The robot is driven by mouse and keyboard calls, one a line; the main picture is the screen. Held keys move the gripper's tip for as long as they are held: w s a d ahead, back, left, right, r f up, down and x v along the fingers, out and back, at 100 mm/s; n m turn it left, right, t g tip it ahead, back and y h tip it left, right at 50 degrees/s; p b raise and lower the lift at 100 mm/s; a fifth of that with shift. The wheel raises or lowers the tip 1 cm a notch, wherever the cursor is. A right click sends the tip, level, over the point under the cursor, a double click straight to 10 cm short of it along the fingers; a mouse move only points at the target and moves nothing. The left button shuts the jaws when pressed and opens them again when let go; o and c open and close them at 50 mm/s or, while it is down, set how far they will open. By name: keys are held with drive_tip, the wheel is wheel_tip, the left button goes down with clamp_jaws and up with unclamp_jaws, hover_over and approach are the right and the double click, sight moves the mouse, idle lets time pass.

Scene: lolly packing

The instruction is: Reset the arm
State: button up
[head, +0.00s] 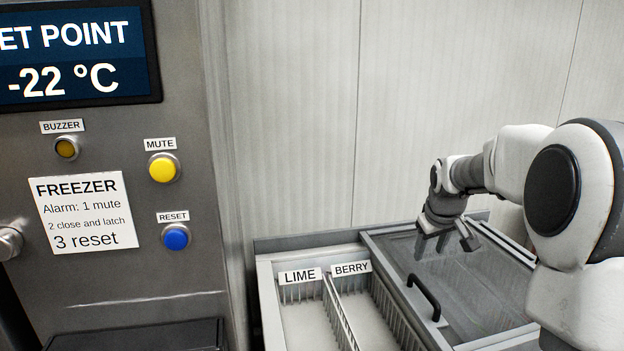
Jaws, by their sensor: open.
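My gripper (445,243) is open and empty, pointing down above the glass lid of the chest freezer at the right. My arm comes in from the right edge, bent over the lid. The sliding glass lid (487,291) covers the right part of the freezer and has a black handle (424,297). The blue reset button (176,237) and the yellow mute button (163,168) are on the grey panel at the left, well apart from my gripper.
The freezer's open left part has lime (300,277) and berry (351,268) labels over wire-divided compartments that look empty. The panel carries a buzzer lamp (66,148), an instruction sheet (83,212) and a display (75,52) reading -22 °C. A pale wall stands behind.

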drive_tip(key=s+a+r+m, duration=0.1)
drive_tip(key=s+a+r, duration=0.35)
drive_tip(key=s, duration=0.35)
drive_tip(key=s+a+r, duration=0.3)
drive_tip(key=s+a, duration=0.2)
drive_tip(key=s, duration=0.4)
drive_tip(key=s+a+f, duration=0.1)
drive_tip(key=s+a, duration=0.1)
drive_tip(key=s, duration=0.5)
drive_tip(key=s+a+f+m+y, duration=0.1)
drive_tip(key=s+a+f, duration=0.1)
drive_tip(key=s, duration=0.6)
drive_tip(key=shift+s+f+t, duration=0.15)
drive_tip(key=shift+t, duration=0.25)
drive_tip(key=shift+d, duration=0.1)
